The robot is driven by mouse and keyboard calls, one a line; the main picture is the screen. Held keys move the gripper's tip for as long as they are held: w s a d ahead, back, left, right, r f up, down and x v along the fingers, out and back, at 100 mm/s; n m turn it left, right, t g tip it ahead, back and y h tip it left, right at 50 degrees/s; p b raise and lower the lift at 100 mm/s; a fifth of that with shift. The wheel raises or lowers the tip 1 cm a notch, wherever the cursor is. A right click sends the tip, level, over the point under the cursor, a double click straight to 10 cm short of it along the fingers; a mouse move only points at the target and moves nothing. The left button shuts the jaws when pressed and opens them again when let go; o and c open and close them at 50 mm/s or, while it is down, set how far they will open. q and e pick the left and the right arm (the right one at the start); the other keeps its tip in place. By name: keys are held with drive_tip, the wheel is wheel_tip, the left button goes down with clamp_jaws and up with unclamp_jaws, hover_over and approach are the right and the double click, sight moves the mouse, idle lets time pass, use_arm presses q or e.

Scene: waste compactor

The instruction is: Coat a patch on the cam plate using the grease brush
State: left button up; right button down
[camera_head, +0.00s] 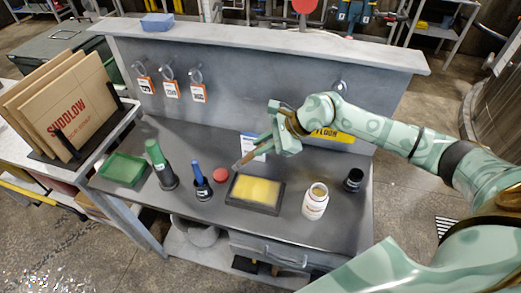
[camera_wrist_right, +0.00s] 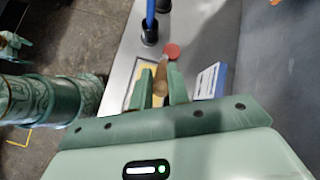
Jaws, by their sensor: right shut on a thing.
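My right gripper (camera_head: 273,135) is shut on a slim brown brush (camera_head: 248,157), held tilted above the bench with its lower end toward the lower left. In the right wrist view the brush (camera_wrist_right: 174,80) shows between the fingers (camera_wrist_right: 161,90). A flat dark-framed block with a yellow surface (camera_head: 256,190) lies on the bench just below the brush tip; it may be the cam plate, but I cannot tell for sure. The tip appears apart from it. An open white jar (camera_head: 316,202) with a label stands to its right.
A red disc (camera_head: 220,174), a dark cup with a blue handle (camera_head: 201,183), a green-topped bottle (camera_head: 160,165) and a green tray (camera_head: 122,169) stand left of the block. A black lid or pot (camera_head: 353,180) is at right. A white card (camera_head: 252,146) stands behind.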

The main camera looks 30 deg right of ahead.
drive_tip(key=shift+r+p, duration=0.5)
drive_tip(key=shift+r, duration=0.85)
